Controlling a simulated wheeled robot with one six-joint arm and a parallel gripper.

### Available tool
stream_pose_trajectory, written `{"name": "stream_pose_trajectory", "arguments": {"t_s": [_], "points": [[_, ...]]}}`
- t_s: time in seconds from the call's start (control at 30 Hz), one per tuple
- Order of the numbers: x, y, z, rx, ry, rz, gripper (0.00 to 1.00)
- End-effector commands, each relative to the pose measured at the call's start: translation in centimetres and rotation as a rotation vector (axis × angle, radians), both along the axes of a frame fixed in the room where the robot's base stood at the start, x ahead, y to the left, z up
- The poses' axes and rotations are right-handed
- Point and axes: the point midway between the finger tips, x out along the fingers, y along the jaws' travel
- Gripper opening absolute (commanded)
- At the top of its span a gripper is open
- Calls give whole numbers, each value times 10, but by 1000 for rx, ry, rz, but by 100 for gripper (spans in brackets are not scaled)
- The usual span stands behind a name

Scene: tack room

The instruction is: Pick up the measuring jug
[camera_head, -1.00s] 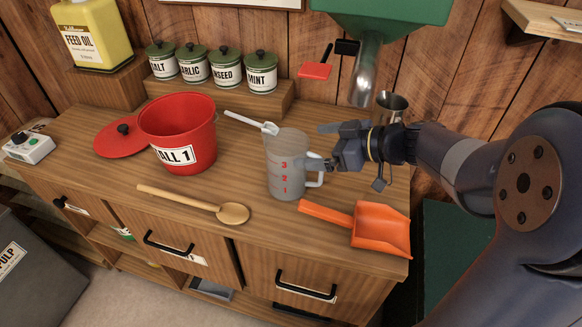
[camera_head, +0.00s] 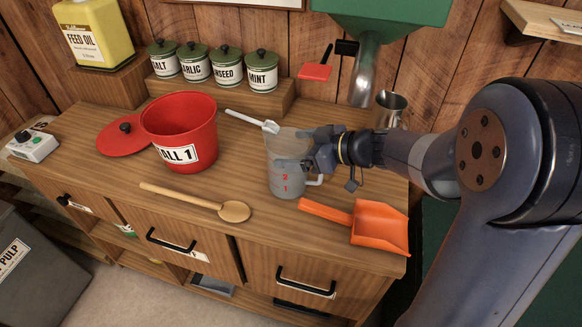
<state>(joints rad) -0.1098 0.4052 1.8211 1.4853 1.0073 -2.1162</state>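The measuring jug (camera_head: 283,183) is clear grey plastic with red numbers and a handle on its right. It stands upright on the wooden counter, right of the middle. My gripper (camera_head: 296,148) reaches it from the right, above the handle. The gripper's two fingers are spread, one towards the back by the rim and one nearer, overlapping the jug's upper part. They cover the top red number. Because the jug is see-through, I cannot tell whether the near finger is in front of its wall or inside it, or whether it touches.
An orange scoop (camera_head: 378,228) lies right of the jug and a wooden spoon (camera_head: 234,211) to its front left. A white scoop (camera_head: 254,121) lies close behind. A red bucket (camera_head: 181,120) stands left. A metal cup (camera_head: 389,108) and green hopper (camera_head: 376,22) are behind my arm.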

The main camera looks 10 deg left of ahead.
Motion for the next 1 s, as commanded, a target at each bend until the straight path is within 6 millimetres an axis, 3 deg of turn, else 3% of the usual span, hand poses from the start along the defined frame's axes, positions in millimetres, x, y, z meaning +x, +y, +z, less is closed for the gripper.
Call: {"name": "stream_pose_trajectory", "arguments": {"t_s": [0.33,0.73,1.0], "points": [[0,0,0,0,0,0,51],[0,0,8,1,-3,0,50],[0,0,48,1,-9,0,50]]}}
